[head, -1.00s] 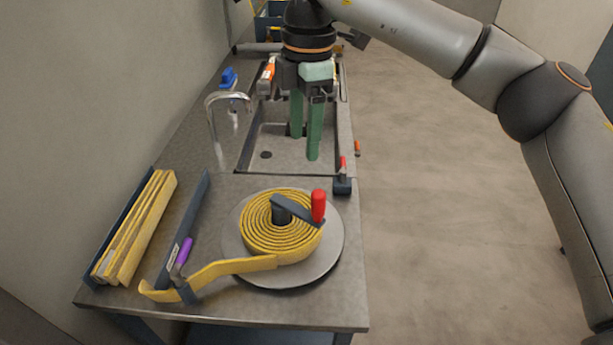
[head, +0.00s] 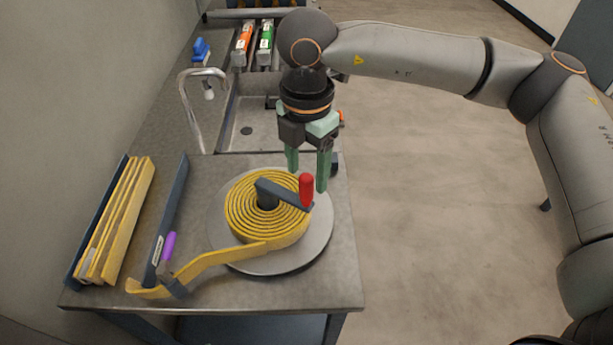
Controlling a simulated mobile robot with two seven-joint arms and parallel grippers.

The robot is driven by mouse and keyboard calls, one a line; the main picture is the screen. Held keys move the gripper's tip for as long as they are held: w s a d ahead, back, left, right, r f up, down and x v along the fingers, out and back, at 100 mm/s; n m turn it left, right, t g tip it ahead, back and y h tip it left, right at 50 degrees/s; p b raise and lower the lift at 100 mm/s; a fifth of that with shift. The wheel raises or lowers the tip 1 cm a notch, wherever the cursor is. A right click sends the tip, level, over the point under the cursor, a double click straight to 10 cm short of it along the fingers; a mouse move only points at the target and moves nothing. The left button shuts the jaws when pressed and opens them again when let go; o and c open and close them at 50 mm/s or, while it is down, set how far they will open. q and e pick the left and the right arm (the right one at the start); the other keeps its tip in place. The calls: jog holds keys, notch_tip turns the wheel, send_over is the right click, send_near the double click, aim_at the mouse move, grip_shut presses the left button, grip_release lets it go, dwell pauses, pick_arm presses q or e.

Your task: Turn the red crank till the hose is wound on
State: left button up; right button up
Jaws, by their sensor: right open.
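The red crank handle (head: 306,190) stands upright at the right end of a dark crank arm (head: 280,192) over the hub. The yellow hose (head: 247,207) lies coiled in several turns on a round grey turntable (head: 319,233). Its free end runs left across the bench to a dark clamp with a purple handle (head: 169,246). My right gripper (head: 308,181) is open and points down, its two green fingers just behind and around the red handle as seen here. I cannot tell whether they touch it. My left gripper is not in view.
A tray with yellow hose lengths (head: 127,222) and a dark upright rail (head: 167,210) stand at the left. Behind are a sink (head: 240,128), a tap (head: 204,88), a blue brush (head: 201,49) and orange and green boxes (head: 266,46). The bench's front right corner is clear.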

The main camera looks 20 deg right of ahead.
aim_at(307, 176)
jog(key=shift+f, duration=1.75)
grip_shut()
